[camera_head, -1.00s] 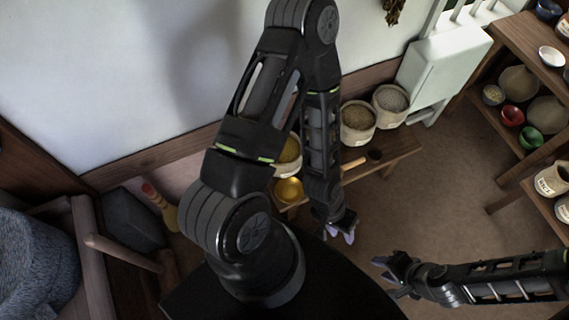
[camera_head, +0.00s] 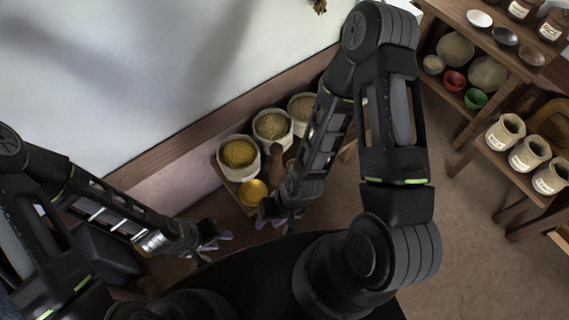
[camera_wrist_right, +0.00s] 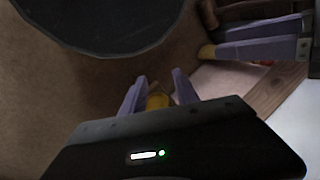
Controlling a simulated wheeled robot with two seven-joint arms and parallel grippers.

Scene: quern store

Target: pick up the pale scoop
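I cannot make out the pale scoop with certainty. The bench by the wall is partly hidden behind my right arm. My right gripper (camera_head: 272,214) is at the bench's near edge, beside a golden bowl (camera_head: 252,191). In the right wrist view its purple fingers (camera_wrist_right: 155,84) are apart; something yellow shows beyond the gap, and I see no clear hold.
Three filled sacks stand on the bench: yellow (camera_head: 238,153), tan (camera_head: 271,125) and grey (camera_head: 301,106). A brown wooden piece (camera_head: 277,160) stands before them. Shelves (camera_head: 530,75) with bowls and labelled jars (camera_head: 528,153) stand at the right. The floor (camera_head: 455,255) between is clear.

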